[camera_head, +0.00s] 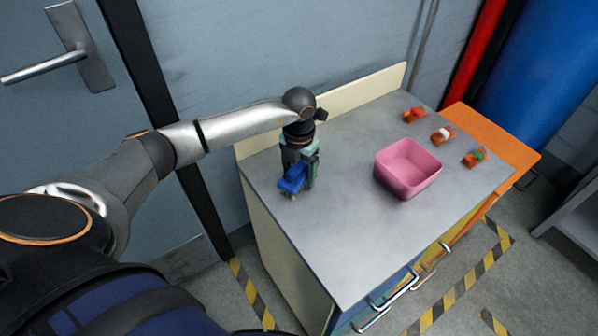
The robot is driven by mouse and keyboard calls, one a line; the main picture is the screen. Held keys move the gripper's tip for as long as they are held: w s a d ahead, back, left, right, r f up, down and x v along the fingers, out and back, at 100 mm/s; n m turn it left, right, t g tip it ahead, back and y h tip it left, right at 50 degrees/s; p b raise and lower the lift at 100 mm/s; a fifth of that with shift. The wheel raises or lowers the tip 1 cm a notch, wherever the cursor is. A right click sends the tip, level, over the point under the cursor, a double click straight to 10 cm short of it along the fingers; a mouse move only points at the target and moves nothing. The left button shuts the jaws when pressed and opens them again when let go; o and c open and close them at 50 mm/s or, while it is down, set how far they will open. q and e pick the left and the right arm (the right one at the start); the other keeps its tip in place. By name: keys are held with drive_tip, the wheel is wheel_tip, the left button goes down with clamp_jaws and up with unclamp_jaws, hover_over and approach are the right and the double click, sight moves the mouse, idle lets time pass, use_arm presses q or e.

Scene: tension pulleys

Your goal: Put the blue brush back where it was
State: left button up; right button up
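The blue brush (293,179) is at the left part of the grey table top, a blue body with a small yellowish part at its lower end. My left gripper (302,182) points down right at it, with the brush against or between the fingers. One greenish finger shows on the brush's right side; the other is mostly hidden. I cannot tell whether the fingers are closed on the brush, or whether it touches the table. My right gripper is not in view.
A pink open bin (408,168) stands right of the middle on the grey table top (345,240). Three small orange items, one plain (413,115), one with white (442,134) and one with green (475,157), lie along the right side. The front middle is clear; a low ledge (360,100) edges the back.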

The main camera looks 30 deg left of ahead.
use_arm(q)
drive_tip(key=shift+o, duration=1.1)
wheel_tip(320, 180, up, 12)
drive_tip(key=shift+r+p, duration=0.2)
drive_tip(key=shift+p, duration=0.2)
